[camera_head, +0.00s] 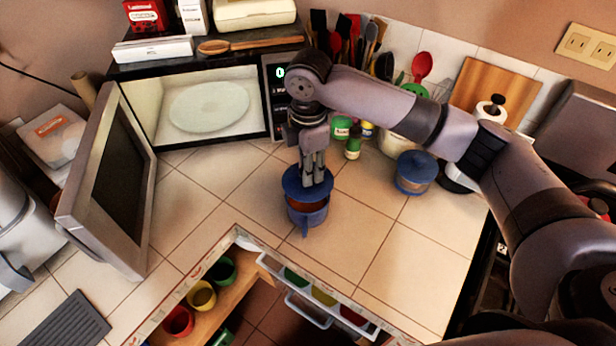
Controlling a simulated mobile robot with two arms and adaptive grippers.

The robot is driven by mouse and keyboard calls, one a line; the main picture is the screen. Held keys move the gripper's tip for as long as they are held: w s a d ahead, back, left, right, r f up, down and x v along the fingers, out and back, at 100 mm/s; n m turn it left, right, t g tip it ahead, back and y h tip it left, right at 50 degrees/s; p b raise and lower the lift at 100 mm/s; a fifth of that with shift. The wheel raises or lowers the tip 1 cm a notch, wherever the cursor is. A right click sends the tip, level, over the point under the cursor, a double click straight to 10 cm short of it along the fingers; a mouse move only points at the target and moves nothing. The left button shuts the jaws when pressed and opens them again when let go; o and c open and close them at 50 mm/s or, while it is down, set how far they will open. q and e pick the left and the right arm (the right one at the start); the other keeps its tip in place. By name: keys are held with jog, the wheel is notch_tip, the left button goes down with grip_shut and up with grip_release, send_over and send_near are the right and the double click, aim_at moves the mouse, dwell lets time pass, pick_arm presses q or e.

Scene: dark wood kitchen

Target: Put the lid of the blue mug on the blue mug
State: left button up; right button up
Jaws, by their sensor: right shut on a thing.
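The blue mug (308,217) stands on the tiled counter, in front of the microwave's right end, its handle toward me. Reddish-brown shows inside it. The blue lid (292,184) is just above the mug's far side and covers part of its opening. A reddish-brown gap shows between the lid and the mug's near rim; I cannot tell whether they touch at the back. My right gripper (314,181) points down, shut on the lid, and its fingers hide part of it. My left gripper is not in view.
A microwave (267,97) stands open, its door (113,185) swung out left. A blue-lidded jar (415,174) and a small green bottle (353,148) stand right of the mug. Below the counter edge, an open drawer holds colored cups (202,297).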

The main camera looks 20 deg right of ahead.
jog(key=shift+f+p, duration=0.45)
jog(key=shift+f, duration=2.05)
jog(key=o, duration=1.2)
jog(key=shift+f, duration=0.1)
jog(key=shift+c, duration=0.2)
notch_tip(320, 180, up, 11)
jog(key=b, duration=0.3)
jog(key=shift+r, duration=0.65)
